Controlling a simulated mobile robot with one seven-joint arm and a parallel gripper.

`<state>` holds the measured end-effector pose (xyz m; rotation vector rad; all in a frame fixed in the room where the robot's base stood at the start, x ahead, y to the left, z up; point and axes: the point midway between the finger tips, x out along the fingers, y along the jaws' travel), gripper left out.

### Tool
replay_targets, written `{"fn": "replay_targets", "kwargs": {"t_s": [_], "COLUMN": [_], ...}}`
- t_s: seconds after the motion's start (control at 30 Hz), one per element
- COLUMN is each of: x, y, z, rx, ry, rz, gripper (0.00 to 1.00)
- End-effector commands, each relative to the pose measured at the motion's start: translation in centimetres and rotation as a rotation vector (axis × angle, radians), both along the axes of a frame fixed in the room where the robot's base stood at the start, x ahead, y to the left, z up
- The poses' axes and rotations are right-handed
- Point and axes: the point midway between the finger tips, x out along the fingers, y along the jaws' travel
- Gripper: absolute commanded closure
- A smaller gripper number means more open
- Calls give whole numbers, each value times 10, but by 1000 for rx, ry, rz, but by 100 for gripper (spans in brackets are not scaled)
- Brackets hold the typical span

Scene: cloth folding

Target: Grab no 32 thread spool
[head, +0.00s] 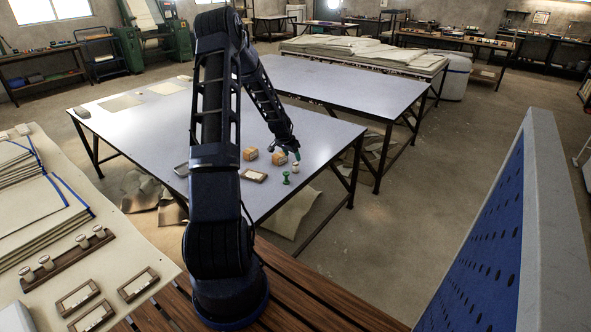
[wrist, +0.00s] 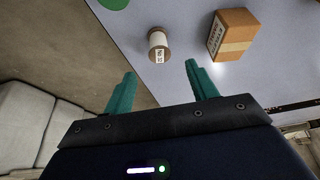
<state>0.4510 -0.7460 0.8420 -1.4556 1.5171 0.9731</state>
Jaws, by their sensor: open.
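A small thread spool with white thread and brown ends (wrist: 158,45) stands on the grey table near its edge. Its label seems to read "No 32", though it is small. In the head view the pale spool (head: 295,168) is at the table's near right. My gripper (wrist: 160,85) has two teal fingers, apart and empty; the spool lies just beyond the fingertips, roughly between them. In the head view my gripper (head: 297,156) is close above the spool. A green spool (head: 286,178) stands to the left of it.
A cardboard box (wrist: 232,36) stands right of the spool in the wrist view. The grey table (head: 330,140) ends just right of the spool.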

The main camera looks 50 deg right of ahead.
Motion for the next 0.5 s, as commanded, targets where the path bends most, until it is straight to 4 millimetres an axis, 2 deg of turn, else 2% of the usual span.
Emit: {"fn": "replay_targets", "kwargs": {"t_s": [0.13,0.37,0.5], "x": [-1,-1,-2], "y": [-8,-13,-18], "z": [-20,-32,-46], "rx": [1,0,0], "ry": [1,0,1], "rz": [0,0,-1], "gripper": [42,42,42]}}
